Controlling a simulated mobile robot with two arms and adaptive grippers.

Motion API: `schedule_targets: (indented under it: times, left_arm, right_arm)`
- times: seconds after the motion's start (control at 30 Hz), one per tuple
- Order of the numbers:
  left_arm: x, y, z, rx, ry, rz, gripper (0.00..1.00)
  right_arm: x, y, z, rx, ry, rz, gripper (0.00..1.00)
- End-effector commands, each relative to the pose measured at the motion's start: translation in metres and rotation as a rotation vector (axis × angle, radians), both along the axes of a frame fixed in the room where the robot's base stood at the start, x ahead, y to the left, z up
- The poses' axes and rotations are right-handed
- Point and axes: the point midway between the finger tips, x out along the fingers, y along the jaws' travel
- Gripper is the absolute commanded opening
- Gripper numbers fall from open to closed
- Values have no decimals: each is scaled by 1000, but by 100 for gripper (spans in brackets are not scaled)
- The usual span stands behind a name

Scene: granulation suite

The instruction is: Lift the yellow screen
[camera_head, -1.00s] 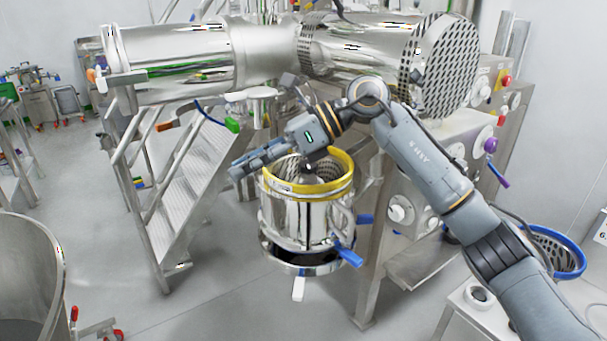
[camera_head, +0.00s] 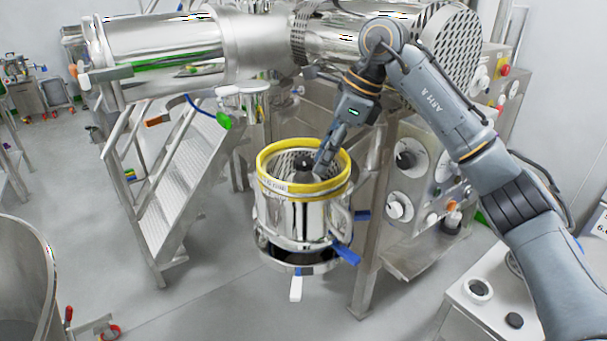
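The yellow screen (camera_head: 262,178) shows as a yellow-rimmed ring with a perforated metal inside. It sits on top of the shiny steel cylindrical vessel (camera_head: 290,218) in the middle of the view. A dark round knob (camera_head: 304,161) shows inside the ring. My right gripper (camera_head: 321,170) points down into the ring's opening, near its right inner side. Its fingers are seen nearly edge-on and overlap the far rim in the picture. I cannot tell whether they touch the screen or how far apart they are. My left gripper is not in view.
Blue clamp handles (camera_head: 347,254) stick out at the vessel's lower right. A steel machine with a control panel (camera_head: 412,170) stands close on the right. Steel stairs (camera_head: 180,185) are on the left. A large steel bin (camera_head: 25,275) fills the lower left.

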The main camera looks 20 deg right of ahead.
Motion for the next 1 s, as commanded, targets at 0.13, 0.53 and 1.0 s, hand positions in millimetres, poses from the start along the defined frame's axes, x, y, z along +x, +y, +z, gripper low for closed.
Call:
schedule_targets:
  times: [0.13, 0.53, 1.0]
  left_arm:
    - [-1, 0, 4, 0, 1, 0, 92]
    - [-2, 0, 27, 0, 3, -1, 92]
    - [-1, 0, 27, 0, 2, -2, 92]
  right_arm:
    - [1, 3, -7, 1, 1, 0, 31]
    - [2, 20, -50, 1, 1, 2, 31]
    - [3, 20, -54, 2, -1, 1, 0]
